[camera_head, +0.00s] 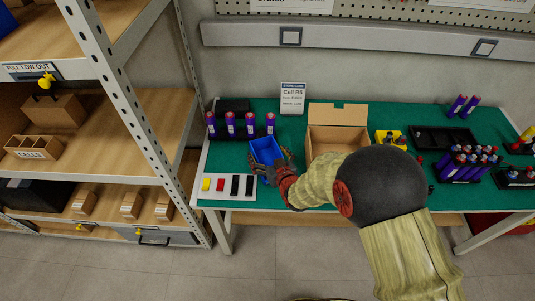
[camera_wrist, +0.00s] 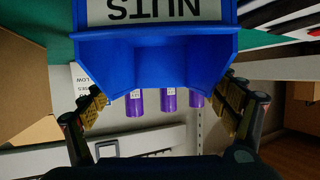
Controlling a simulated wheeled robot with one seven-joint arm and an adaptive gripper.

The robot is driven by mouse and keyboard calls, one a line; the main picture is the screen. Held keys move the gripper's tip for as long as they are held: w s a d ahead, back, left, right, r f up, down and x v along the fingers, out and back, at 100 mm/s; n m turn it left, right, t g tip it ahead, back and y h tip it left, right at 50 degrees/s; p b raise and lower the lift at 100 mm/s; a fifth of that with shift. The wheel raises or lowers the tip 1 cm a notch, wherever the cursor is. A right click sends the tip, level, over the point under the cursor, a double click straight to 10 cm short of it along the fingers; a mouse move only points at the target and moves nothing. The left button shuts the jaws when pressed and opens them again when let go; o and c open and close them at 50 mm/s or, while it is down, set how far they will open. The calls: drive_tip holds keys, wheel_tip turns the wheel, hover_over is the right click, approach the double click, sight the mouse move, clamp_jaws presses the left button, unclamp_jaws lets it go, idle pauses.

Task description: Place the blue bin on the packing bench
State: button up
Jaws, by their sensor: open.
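The blue bin (camera_head: 265,149) sits on the green top of the packing bench (camera_head: 228,158), left of the open cardboard box. In the wrist view the blue bin (camera_wrist: 155,55) fills the upper middle, with a white NUTS label upside down. My gripper (camera_head: 279,166) is at the bin's near right side. In the wrist view my gripper (camera_wrist: 160,105) is open, with one finger at each side of the bin's near edge. I cannot tell whether the fingers touch it. The bin's underside is hidden.
Purple cells (camera_head: 230,123) stand in a row behind the bin. A white board (camera_head: 228,189) with coloured pieces lies in front. The open cardboard box (camera_head: 336,114) is to the right, with black trays (camera_head: 440,138) beyond. A shelf rack (camera_head: 120,110) stands left of the bench.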

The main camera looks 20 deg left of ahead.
drive_tip(key=shift+r, duration=0.2)
drive_tip(key=p+v, duration=0.3)
drive_tip(key=v, duration=0.9)
drive_tip(key=shift+p, duration=0.35)
drive_tip(key=shift+d+f, duration=0.1)
drive_tip(key=shift+f, duration=0.05)
